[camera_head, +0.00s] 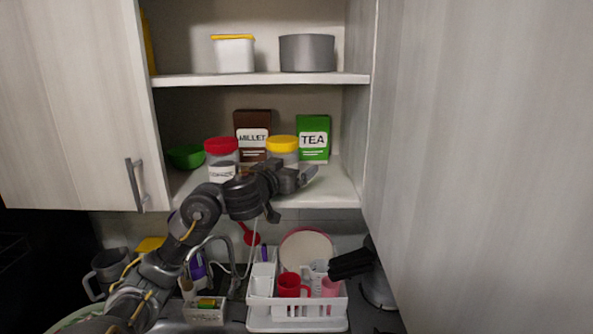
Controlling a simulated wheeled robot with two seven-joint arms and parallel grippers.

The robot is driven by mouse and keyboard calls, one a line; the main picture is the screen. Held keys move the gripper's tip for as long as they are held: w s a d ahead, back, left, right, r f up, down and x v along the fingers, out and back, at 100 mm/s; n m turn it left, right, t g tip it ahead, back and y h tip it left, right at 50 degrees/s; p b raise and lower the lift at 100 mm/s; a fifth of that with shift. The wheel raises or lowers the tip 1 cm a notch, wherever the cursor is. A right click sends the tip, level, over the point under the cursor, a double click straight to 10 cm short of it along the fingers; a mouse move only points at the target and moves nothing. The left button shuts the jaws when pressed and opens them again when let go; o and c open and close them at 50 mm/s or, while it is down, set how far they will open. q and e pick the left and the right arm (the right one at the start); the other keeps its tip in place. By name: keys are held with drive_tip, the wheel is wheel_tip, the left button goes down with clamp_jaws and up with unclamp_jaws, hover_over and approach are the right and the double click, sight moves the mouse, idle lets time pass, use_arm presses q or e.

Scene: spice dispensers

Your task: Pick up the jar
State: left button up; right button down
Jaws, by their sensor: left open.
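Two jars stand on the lower cabinet shelf. One has a red lid (221,146) and a white label that I cannot read clearly. The other is a clear jar with a yellow lid (283,144), right of it, in front of the brown and green boxes. My left gripper (307,176) is open and empty, in front of the shelf, just below and right of the yellow-lidded jar. I see no contact between the fingers and a jar.
Behind the jars stand a brown MILLET box (253,124) and a green TEA box (313,137). A green bowl (186,157) is at the left. Open cabinet doors flank the shelf. A white dish rack (297,322) with cups stands below. The shelf's right end looks clear.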

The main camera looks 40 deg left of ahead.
use_arm(q)
drive_tip(key=shift+s+a+r+y, duration=0.15)
drive_tip(key=shift+s+a+r, duration=0.1)
drive_tip(key=shift+s, duration=0.4)
drive_tip(key=shift+s+a+r+y, duration=0.1)
drive_tip(key=shift+s+r+y, duration=0.1)
drive_tip(key=shift+s, duration=0.4)
drive_tip(key=c, duration=0.3)
drive_tip(key=shift+s+a, duration=0.4)
drive_tip(key=shift+s, duration=0.1)
drive_tip(key=c, duration=0.5)
drive_tip(key=shift+w+f, duration=0.1)
drive_tip(key=shift+w, duration=0.15)
drive_tip(key=shift+c, duration=1.1)
drive_tip(key=shift+w+d+f, duration=0.1)
drive_tip(key=shift+w, duration=0.1)
drive_tip(key=shift+c, duration=1.3)
drive_tip(key=shift+d, duration=0.1)
drive_tip(key=shift+c, duration=1.2)
use_arm(e)
drive_tip(key=shift+s+d, duration=0.15)
drive_tip(key=shift+s, duration=0.1)
